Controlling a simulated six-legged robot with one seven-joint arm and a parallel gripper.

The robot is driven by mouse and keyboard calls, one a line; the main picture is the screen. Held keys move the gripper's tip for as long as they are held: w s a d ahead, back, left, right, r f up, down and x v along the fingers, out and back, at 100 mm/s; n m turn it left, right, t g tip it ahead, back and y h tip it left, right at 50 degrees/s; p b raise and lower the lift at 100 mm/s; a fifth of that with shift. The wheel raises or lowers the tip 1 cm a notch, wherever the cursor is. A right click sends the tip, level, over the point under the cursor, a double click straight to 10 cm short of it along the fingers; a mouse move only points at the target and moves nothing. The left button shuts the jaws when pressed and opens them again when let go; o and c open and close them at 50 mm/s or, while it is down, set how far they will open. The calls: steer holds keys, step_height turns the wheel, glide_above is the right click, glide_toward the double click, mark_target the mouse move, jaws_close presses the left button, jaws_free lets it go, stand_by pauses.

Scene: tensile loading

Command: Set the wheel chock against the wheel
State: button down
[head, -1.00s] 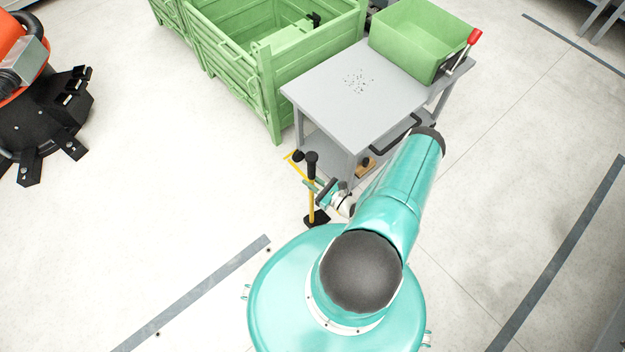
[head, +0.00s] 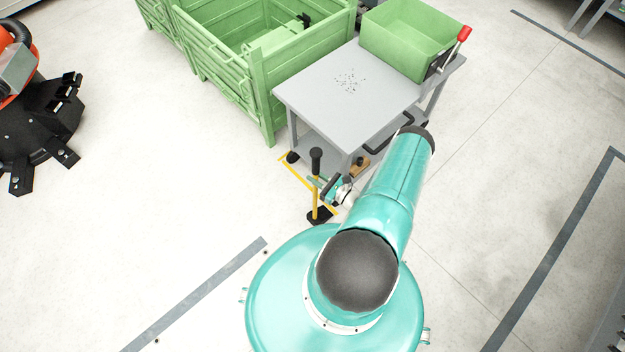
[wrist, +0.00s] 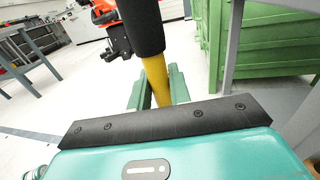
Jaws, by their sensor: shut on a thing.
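The wheel chock has a yellow pole (head: 315,190), a black grip on top and a black base (head: 320,216) low near the floor. In the head view my gripper (head: 317,181) is shut around the pole, which stands nearly upright. The wrist view shows the pole (wrist: 156,80) between the green fingers, with the black grip (wrist: 140,25) above. A black wheel (head: 292,157) of the grey cart shows at its left leg. Another wheel with a tan part (head: 360,166) shows by the near leg, partly hidden. The chock base is apart from both. Whether it touches the floor I cannot tell.
The grey cart (head: 340,95) carries a green bin (head: 410,40). An orange and black machine (head: 40,120) stands far left. The floor between is clear.

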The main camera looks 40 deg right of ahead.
steer(key=shift+w+d+f, duration=0.1)
steer(key=shift+d+f, duration=0.7)
steer(key=c, duration=1.3)
jaws_free()
steer(key=shift+c, duration=0.2)
steer(key=shift+o, duration=0.7)
steer(key=shift+f, duration=0.15)
steer(key=v, duration=1.4)
